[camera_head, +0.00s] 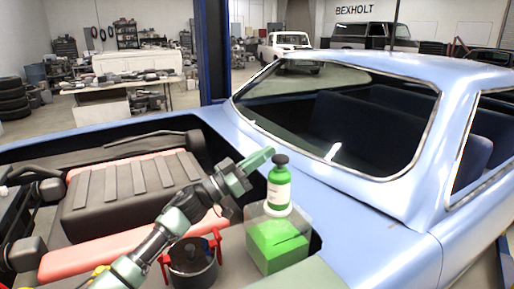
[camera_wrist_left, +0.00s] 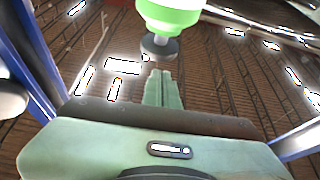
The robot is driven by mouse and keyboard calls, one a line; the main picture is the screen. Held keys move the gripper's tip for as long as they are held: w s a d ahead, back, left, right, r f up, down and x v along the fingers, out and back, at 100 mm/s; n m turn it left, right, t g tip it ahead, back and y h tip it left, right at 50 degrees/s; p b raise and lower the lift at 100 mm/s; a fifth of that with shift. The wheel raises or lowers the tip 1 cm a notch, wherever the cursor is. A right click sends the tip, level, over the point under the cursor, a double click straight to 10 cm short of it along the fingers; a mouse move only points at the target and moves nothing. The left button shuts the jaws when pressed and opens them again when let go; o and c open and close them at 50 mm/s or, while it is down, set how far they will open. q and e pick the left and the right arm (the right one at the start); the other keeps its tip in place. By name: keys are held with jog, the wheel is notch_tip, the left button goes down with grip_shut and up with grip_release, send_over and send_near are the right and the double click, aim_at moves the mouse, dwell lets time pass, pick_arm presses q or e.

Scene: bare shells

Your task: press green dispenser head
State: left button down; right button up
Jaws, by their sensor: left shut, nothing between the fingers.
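A green dispenser bottle (camera_head: 279,190) with a white label stands upright on a clear box with green contents. Its dark round head (camera_head: 281,159) is on top. My left gripper (camera_head: 264,157) is shut and empty, its fingertips just left of the head at about the same height. In the left wrist view the bottle (camera_wrist_left: 170,12) appears upside down at the top, with its dark head (camera_wrist_left: 158,48) beyond the shut fingertips (camera_wrist_left: 161,75). A gap shows between fingertips and head there. My right gripper is not in view.
The clear box (camera_head: 276,245) sits at the edge of the blue car (camera_head: 350,220). A dark pot with red handles (camera_head: 192,262) stands left of it, below my left arm. A black and red engine (camera_head: 130,190) fills the left. Open air lies above the bottle.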

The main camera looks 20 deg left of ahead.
pick_arm(q)
jog(key=shift+f, duration=0.6)
notch_tip(320, 180, down, 2)
jog(key=shift+s+f, duration=0.1)
notch_tip(320, 180, up, 5)
jog(key=p, duration=0.5)
jog(key=b+v, duration=0.4)
jog(key=v, duration=0.6)
jog(key=shift+a+f, duration=0.25)
